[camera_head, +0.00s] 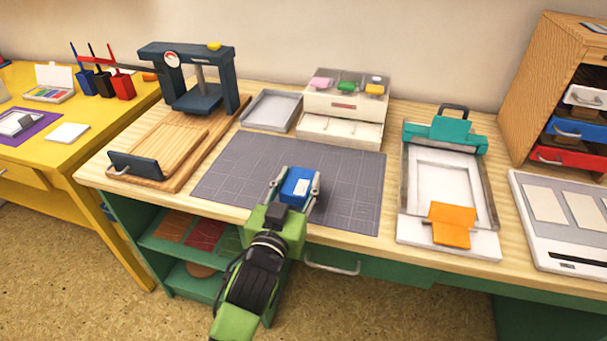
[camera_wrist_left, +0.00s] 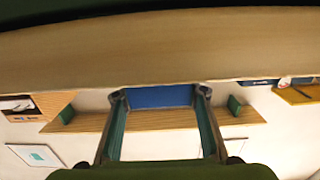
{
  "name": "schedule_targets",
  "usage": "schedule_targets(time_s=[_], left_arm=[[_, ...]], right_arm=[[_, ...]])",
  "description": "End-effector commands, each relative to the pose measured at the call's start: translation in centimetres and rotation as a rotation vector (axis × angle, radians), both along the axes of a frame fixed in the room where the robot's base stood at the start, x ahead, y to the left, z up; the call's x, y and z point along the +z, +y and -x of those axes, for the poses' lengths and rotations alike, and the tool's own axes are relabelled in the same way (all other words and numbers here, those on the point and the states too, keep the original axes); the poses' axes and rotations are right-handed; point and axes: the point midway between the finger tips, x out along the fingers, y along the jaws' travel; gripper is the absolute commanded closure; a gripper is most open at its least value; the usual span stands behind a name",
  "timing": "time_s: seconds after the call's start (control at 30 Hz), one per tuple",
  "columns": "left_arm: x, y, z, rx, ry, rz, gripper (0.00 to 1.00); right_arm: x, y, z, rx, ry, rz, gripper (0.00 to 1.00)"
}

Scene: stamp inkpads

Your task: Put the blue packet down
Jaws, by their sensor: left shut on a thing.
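The blue packet (camera_head: 298,186) has a white label on its top. My left gripper (camera_head: 295,190) is shut on it, one finger on each side. In the head view the packet shows over the front middle of the grey cutting mat (camera_head: 235,170); I cannot tell whether it touches the mat. In the left wrist view the blue packet (camera_wrist_left: 160,96) shows between the two fingertips (camera_wrist_left: 160,93) of my left gripper. My right gripper is not in view.
A dark press (camera_head: 200,95) on a wooden board stands left of the mat. A grey tray (camera_head: 271,110) and a white drawer box (camera_head: 345,105) are behind it. A teal-clamped frame (camera_head: 405,190) with an orange piece (camera_head: 450,225) is to the right. The mat is otherwise bare.

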Motion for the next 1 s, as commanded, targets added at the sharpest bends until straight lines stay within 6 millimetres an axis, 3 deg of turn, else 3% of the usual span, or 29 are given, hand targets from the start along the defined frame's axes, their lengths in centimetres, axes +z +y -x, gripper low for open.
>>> schedule_targets(time_s=[0.13,0.3,0.5,0.87,0.9,0.93,1.0], left_arm=[[0.1,-0.4,-1.3,0.0,-0.002,0.0,0.82],[0.1,-1.4,-4.3,0.0,-0.003,-0.001,0.82],[-1.5,-1.3,-4.0,0.0,-0.001,-0.002,0.82],[-1.8,-1.3,-4.0,0.0,0.0,-0.001,0.82],[-1.8,-1.3,-4.0,0.0,0.0,-0.001,0.53],[-1.7,-1.3,-4.0,0.0,0.0,-0.001,0.45],[-1.8,-1.3,-3.9,0.0,0.001,-0.001,0.44]], right_arm=[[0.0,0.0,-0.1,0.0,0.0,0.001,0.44],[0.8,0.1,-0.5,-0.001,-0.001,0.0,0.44],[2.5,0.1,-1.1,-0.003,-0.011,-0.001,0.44],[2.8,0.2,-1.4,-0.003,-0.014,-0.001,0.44],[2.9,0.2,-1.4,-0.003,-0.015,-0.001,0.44],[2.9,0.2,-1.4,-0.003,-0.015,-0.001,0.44],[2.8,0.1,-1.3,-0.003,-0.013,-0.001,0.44]])
